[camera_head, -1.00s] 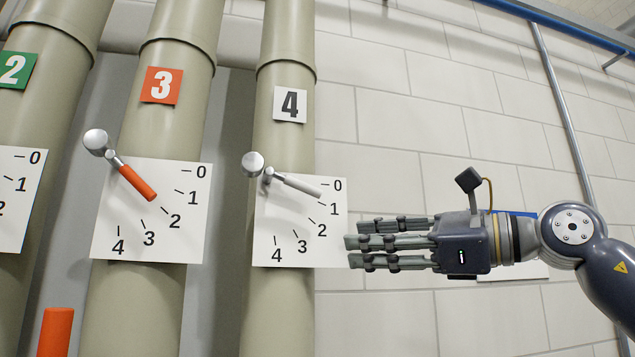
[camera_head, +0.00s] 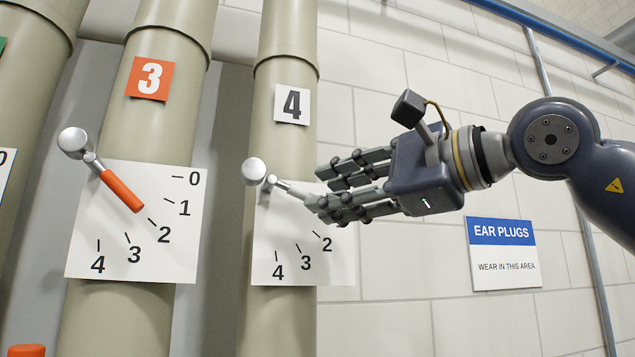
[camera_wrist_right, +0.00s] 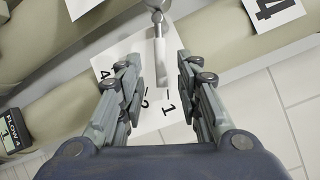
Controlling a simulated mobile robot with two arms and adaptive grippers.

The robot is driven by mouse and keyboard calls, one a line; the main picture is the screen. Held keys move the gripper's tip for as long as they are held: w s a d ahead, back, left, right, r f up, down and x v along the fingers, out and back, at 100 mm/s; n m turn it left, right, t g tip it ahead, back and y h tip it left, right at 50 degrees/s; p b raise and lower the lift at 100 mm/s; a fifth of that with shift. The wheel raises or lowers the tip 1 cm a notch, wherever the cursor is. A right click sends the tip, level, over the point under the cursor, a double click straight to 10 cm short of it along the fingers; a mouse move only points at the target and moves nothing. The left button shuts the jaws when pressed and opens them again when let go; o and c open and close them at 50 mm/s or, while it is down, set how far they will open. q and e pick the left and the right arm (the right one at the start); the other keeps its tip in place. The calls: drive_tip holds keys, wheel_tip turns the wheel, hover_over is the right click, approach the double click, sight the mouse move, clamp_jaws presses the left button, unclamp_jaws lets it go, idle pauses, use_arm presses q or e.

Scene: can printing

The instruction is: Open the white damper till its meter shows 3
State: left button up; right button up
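The white damper handle (camera_head: 288,188) on pipe 4 points right and slightly down from its silver pivot, near the 0 to 1 end of its dial plate (camera_head: 275,240). My right gripper (camera_head: 318,188) is at the handle's free end and covers the 0 and 1 marks in the head view. In the right wrist view the white handle (camera_wrist_right: 161,62) lies between the open fingers of my right gripper (camera_wrist_right: 158,85), with a gap on each side. A meter labelled FLOW 4 (camera_wrist_right: 14,130) shows at the left edge, partly cut off; it seems to read 1. My left gripper is out of view.
Pipe 3 has an orange damper handle (camera_head: 121,190) near 2 on its own dial plate (camera_head: 90,255). An ear plugs sign (camera_head: 503,254) hangs on the tiled wall at right.

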sight(286, 190)
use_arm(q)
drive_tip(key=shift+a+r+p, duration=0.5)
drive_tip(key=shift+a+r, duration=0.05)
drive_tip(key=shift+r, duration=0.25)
use_arm(e)
drive_tip(key=x, duration=0.3)
drive_tip(key=shift+w+a, duration=0.1)
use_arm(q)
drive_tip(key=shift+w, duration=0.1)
use_arm(e)
clamp_jaws()
drive_tip(key=f+m+b, duration=0.1)
drive_tip(key=b, duration=0.3)
drive_tip(key=a+f+m+t+y+b, duration=0.1)
drive_tip(key=b, duration=0.3)
drive_tip(key=shift+f+m, duration=0.15)
drive_tip(key=shift+m, duration=0.25)
use_arm(q)
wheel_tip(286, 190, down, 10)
drive_tip(key=b, duration=0.1)
drive_tip(key=shift+b, duration=0.4)
use_arm(e)
drive_tip(key=shift+a+m+t, duration=0.1)
drive_tip(key=shift+m+t, duration=0.2)
drive_tip(key=shift+m, duration=0.2)
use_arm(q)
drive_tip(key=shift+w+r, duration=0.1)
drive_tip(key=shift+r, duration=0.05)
use_arm(e)
unclamp_jaws()
